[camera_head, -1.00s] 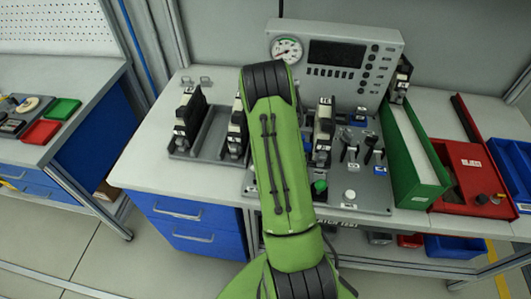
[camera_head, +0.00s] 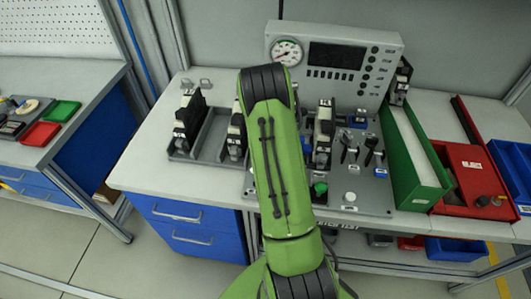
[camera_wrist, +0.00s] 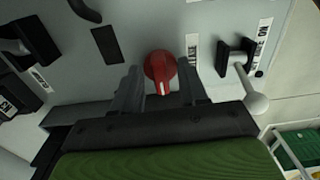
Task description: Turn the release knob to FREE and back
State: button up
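The round red knob (camera_wrist: 160,70) shows in the wrist view, on a grey panel (camera_wrist: 80,75). A pale pointer mark on it faces my gripper. My gripper (camera_wrist: 162,68) is open, with one dark finger on either side of the knob and a narrow gap to each side. Whether a finger touches it I cannot tell. In the head view my green arm hides both the knob and my gripper, over the test panel (camera_head: 375,200).
In the wrist view a lever with a pale ball end (camera_wrist: 256,101) stands close right of my gripper. Black fittings (camera_wrist: 30,40) lie left. In the head view a gauge console (camera_head: 350,55) stands behind, and a green bin (camera_head: 415,165) and red tray (camera_head: 475,185) lie right.

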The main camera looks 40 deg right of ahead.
notch_tip(320, 180, up, 16)
jog(key=p, duration=0.1)
jog(key=shift+p, duration=0.3)
jog(key=shift+f, duration=0.1)
dwell(0.3)
